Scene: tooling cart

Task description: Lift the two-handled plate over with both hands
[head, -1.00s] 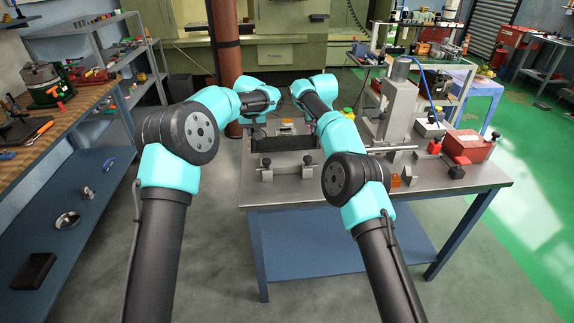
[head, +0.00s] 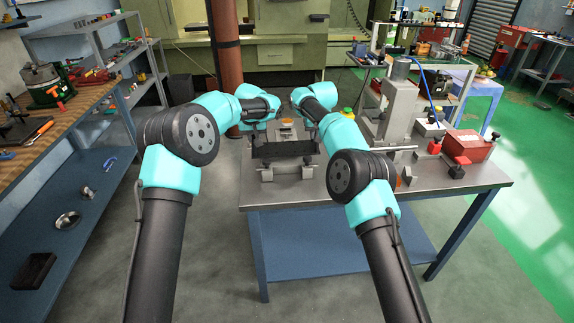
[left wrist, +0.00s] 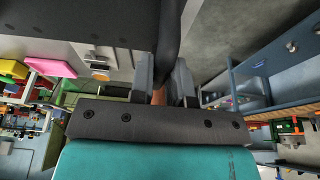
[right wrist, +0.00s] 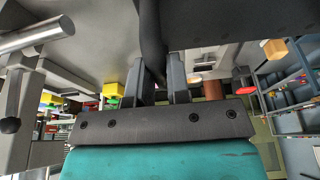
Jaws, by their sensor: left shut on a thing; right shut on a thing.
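The two-handled plate (head: 284,150) is a dark, flat piece in the head view, between my two forearms and over the near part of the steel table. My left gripper (left wrist: 165,78) is shut on a dark, curved handle at the plate's left end; the plate fills the top left of the left wrist view (left wrist: 80,18). My right gripper (right wrist: 162,78) is shut on the other handle; the plate also fills the top right of the right wrist view (right wrist: 240,18). The plate looks roughly level. Any gap beneath it is hard to judge.
Metal clamp blocks (head: 267,173) stand on the steel table (head: 460,184) just in front of the plate. An orange-topped fixture (head: 287,124) is behind it. A tall grey press (head: 399,105) and a red box (head: 467,146) stand to the right.

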